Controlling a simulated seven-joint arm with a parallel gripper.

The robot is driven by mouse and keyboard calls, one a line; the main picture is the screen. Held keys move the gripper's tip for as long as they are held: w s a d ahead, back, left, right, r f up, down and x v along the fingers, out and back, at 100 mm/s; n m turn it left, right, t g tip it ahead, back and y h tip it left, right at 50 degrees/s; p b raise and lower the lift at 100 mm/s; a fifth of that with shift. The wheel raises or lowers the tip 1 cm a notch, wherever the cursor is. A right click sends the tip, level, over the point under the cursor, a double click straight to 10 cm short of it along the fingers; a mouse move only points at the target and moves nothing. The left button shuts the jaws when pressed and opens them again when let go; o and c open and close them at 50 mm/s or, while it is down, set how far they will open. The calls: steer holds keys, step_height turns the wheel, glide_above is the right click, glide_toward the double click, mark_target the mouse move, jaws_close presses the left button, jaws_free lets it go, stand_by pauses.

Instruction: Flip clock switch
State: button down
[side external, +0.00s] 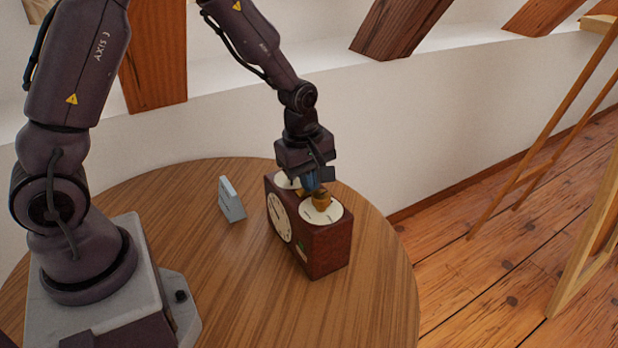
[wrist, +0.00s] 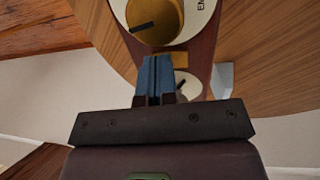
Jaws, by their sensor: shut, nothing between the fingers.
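A dark red-brown clock box (side external: 327,251) stands upright on the round wooden table, with a pale round clock face (side external: 279,217) on its side. On its top are two cream dials; the nearer dial (side external: 334,213) carries a brass knob (side external: 321,200). In the wrist view a large brass knob (wrist: 155,18) with a dark pointer line shows at the top, and a second, smaller dial (wrist: 190,88) is partly hidden behind the fingers. My gripper (side external: 311,186) is shut and empty, its blue fingers pointing down at the clock's top between the two dials. It also shows in the wrist view (wrist: 157,62). Whether the fingertips touch the clock is unclear.
A small grey-blue upright card or plate (side external: 231,199) stands on the table (side external: 203,240) left of the clock. A white wall with slanted timber braces rises behind. A wooden easel-like frame (side external: 545,165) stands on the floor at right. The table is clear in front of the clock.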

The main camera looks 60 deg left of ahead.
mark_target(302, 192)
steer(key=shift+f, duration=0.1)
steer(key=shift+f, duration=0.2)
steer(key=shift+s+r, duration=0.1)
steer(key=shift+s, duration=0.85)
steer(key=shift+r, duration=0.1)
step_height(302, 192, up, 14)
steer(key=shift+w+r, duration=0.2)
steer(key=shift+w, duration=0.05)
